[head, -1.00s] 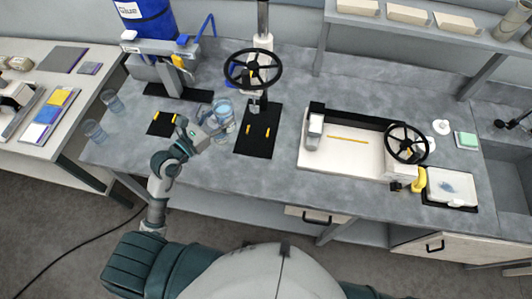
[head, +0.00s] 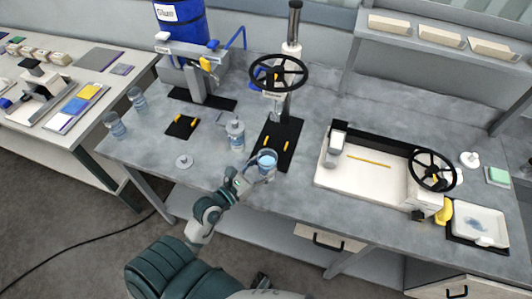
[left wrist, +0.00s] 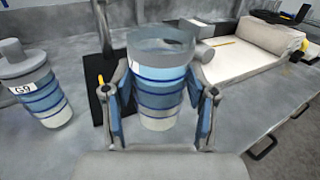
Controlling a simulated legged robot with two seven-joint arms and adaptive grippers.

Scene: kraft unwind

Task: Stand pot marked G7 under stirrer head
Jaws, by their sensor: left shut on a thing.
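My left gripper (head: 258,172) is shut on an open-topped clear pot (head: 267,161) with blue bands. In the left wrist view this pot (left wrist: 161,85) stands upright between the two fingers (left wrist: 160,110); only an edge of its label shows, so I cannot read its mark. My right gripper is not in view.
A capped pot (head: 236,134) stands left of the plate; its label in the left wrist view (left wrist: 41,92) looks like G9. Two pots (head: 115,126) (head: 137,98) stand farther left. A round lid (head: 184,161) lies near the front edge. A white tray machine (head: 365,165) stands right.

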